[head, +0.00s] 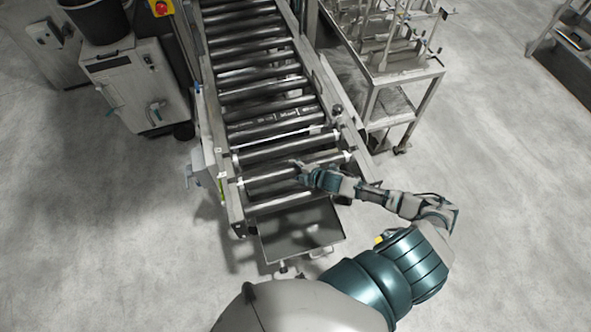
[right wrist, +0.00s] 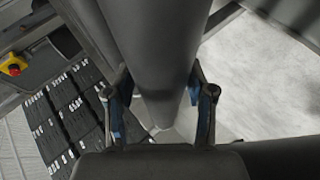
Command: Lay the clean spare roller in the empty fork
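The roller line (head: 262,85) runs from the top of the head view down to its front end near the centre. Dark rollers lie across its side rails; the lower ones (head: 262,155) show pale ends. My right gripper (head: 303,176) is low over the lower rollers. In the right wrist view a thick grey cylinder (right wrist: 150,45) runs down between the two fingers (right wrist: 160,108), one on each side. I cannot tell whether the fingers press on it. Which roller is the spare, and where the empty fork is, I cannot tell. My left gripper is not in view.
A metal tray (head: 300,240) sits below the line's front end. A wheeled rack (head: 405,75) stands close on the right. A grey cabinet (head: 138,85) with a dark bucket (head: 98,18) stands on the left. The floor (head: 500,200) at right is clear.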

